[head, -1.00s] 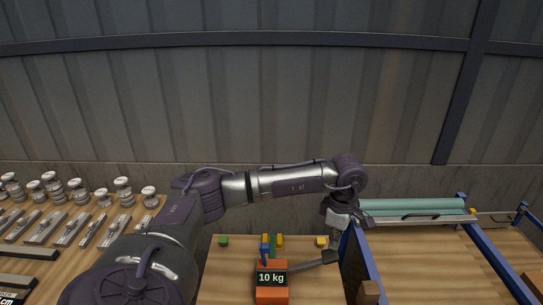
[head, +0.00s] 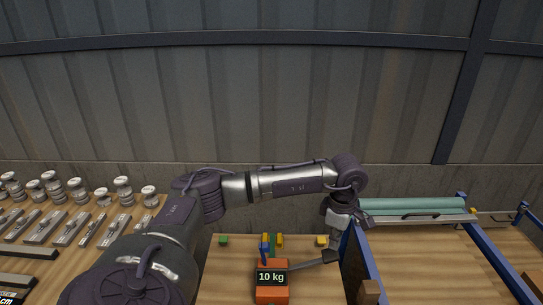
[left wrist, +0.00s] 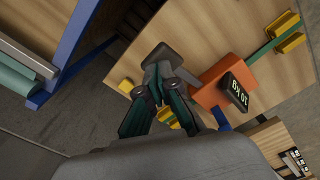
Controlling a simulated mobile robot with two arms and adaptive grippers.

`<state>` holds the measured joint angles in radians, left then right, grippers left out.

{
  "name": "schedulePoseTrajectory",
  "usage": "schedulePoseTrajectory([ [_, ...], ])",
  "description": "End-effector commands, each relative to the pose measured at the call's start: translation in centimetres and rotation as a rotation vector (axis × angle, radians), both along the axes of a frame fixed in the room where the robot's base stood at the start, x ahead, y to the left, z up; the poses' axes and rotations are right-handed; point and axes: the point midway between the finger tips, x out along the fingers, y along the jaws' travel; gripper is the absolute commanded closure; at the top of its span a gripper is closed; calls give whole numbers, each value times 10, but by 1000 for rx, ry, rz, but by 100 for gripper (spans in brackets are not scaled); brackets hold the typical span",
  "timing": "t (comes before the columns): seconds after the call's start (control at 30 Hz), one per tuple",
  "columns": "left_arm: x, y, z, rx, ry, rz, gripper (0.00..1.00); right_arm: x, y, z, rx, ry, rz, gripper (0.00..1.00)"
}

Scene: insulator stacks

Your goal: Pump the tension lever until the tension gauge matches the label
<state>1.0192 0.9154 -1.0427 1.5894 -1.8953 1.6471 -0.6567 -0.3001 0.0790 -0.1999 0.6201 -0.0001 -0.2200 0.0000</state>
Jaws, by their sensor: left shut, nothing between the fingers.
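The orange tension unit (head: 272,294) stands on the wooden bench with a black "10 kg" plate (head: 271,278). It also shows in the left wrist view (left wrist: 210,90), with the plate (left wrist: 238,92) upside down. A grey lever (head: 308,263) runs right from it to a dark paddle end (head: 331,257); this end also shows in the left wrist view (left wrist: 166,57). My left gripper (head: 334,247) is shut and empty, its fingers (left wrist: 163,72) right at the paddle end. I cannot tell whether they touch. No separate gauge reading is legible. My right gripper is not in view.
A blue frame (head: 362,262) rises just right of the lever, with teal tubes (head: 415,207) behind. Small green (head: 223,241) and yellow (head: 321,241) blocks lie on the bench. Insulators (head: 122,190) and metal parts (head: 70,228) fill the left bench.

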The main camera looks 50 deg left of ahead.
Motion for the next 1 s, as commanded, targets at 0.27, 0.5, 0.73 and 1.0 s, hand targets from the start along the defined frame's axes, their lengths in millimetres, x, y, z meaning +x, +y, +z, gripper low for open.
schedulePoseTrajectory([
  [0.27,0,0,0,0,0,0,100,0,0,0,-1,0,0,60],
  [0.5,0,0,-4,0,0,0,100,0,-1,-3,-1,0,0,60],
  [0.73,0,0,-18,0,0,0,100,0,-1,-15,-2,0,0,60],
  [1.0,0,0,-35,1,1,0,100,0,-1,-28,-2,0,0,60],
])
